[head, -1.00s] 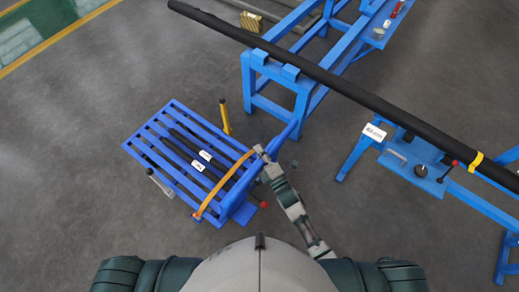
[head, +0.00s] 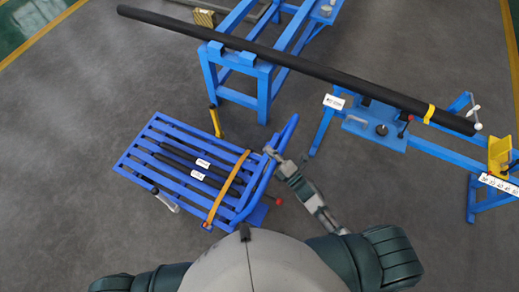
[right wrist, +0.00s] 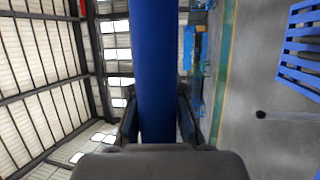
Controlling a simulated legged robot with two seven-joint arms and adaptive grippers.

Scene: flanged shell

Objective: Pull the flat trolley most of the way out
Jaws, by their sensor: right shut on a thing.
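The flat trolley (head: 150,150) is a low blue slatted platform at left of centre in the head view. Its raised blue push handle (head: 285,132) is on its right side. An orange strap (head: 226,187) crosses the deck, and dark bars (head: 180,160) with white labels lie on it. My right gripper (head: 271,153) is shut on the handle. In the right wrist view the blue handle bar (right wrist: 155,60) runs between the fingers (right wrist: 157,125). My left gripper is not in view.
A blue stand (head: 263,95) carries a long black pipe (head: 300,72) behind the trolley. A second blue support (head: 375,132) stands at right. A yellow post (head: 216,121) rises beside the trolley's far edge. Grey floor left of the trolley is clear.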

